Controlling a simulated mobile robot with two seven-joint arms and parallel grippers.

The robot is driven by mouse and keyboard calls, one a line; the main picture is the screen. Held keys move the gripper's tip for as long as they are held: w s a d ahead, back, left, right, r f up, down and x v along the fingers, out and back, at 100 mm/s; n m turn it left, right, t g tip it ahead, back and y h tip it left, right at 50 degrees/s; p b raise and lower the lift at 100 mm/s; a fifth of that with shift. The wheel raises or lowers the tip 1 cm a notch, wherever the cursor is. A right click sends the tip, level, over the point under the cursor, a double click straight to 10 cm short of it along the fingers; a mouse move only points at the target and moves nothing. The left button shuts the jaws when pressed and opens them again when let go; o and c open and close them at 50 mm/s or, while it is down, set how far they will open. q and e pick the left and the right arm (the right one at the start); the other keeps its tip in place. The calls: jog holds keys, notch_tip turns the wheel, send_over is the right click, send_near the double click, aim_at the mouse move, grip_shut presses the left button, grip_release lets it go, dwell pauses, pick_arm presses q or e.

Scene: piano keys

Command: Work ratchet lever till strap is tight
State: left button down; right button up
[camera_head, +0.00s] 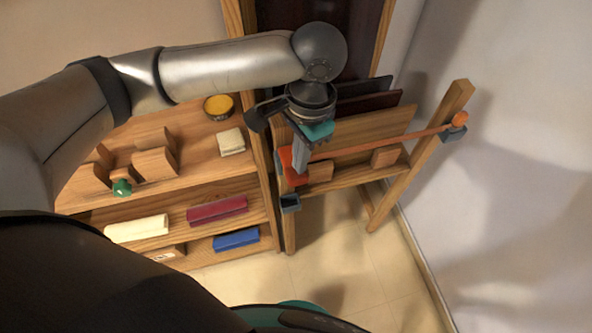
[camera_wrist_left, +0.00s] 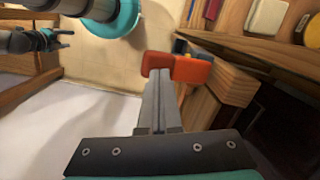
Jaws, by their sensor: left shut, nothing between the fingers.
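The orange-red ratchet (camera_head: 287,166) sits at the left post of a wooden rack, at the left end of an orange strap (camera_head: 380,142).
The strap crosses a wooden board (camera_head: 350,133), with dark panels (camera_head: 368,102) behind it. A shelf on the left holds a yellow bowl (camera_head: 218,106), wooden blocks (camera_head: 155,160) and folded cloths (camera_head: 217,210). A white wall is at the right. Floor is free below the rack.

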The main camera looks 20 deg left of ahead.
pick_arm(q)
jog(key=shift+f, duration=2)
jog(key=shift+w+d+r, duration=0.25)
jog(key=shift+r, duration=0.05)
jog(key=shift+w+d+r+p, duration=0.15)
jog(key=shift+w+d+p, duration=0.2)
jog(key=shift+w+p, duration=0.15)
jog(key=shift+w+d+r+p, duration=0.15)
jog(key=shift+w+d+p, duration=0.2)
jog(key=shift+w+p, duration=0.15)
